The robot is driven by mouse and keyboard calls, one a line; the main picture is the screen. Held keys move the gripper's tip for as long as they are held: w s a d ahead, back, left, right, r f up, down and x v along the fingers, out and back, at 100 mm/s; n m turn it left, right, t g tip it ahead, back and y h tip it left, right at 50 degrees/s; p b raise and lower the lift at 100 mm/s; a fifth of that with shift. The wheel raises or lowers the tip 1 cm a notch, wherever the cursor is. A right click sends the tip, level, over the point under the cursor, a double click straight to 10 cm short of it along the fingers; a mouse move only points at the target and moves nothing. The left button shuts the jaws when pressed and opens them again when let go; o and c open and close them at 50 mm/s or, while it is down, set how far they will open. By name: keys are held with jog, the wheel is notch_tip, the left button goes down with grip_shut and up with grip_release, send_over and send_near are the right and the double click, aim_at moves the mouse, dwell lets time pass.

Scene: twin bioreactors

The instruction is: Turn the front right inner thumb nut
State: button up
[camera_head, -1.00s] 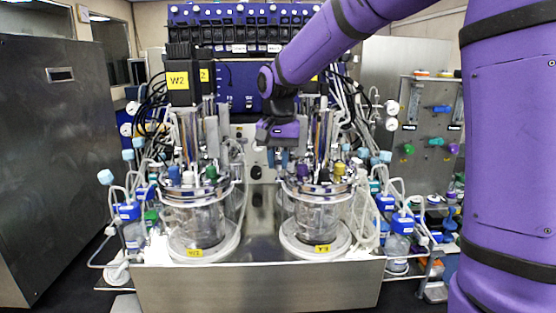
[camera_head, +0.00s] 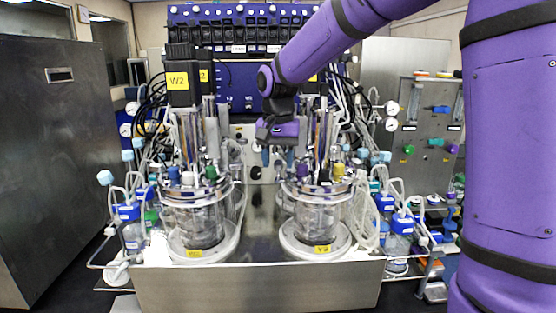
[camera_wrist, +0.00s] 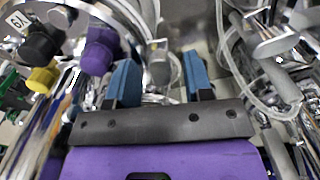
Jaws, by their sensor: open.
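The right glass vessel (camera_head: 317,215) has a shiny steel head plate crowded with fittings, among them a purple cap (camera_head: 302,171) and a yellow cap (camera_head: 338,170). My gripper (camera_head: 275,157) hangs at the upper left of this head plate, on the side facing the left vessel. In the wrist view my gripper (camera_wrist: 160,80) has its two blue fingertips apart. A small grey metal fitting (camera_wrist: 159,62) shows between and beyond them; I cannot tell whether it is the thumb nut. The purple cap (camera_wrist: 98,52) is just left of the left finger.
The left vessel (camera_head: 197,220) stands beside the right one on the same steel bench (camera_head: 260,285). Pale tubes and cables (camera_head: 362,200) crowd the right vessel's outer side. Bottles with blue caps (camera_head: 398,225) stand at the far right. The gap between the vessels is mostly clear.

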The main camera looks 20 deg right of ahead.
aim_at(279, 163)
notch_tip(279, 163, up, 11)
jog(key=shift+f, duration=0.2)
jog(key=shift+s, duration=0.1)
dwell(0.5)
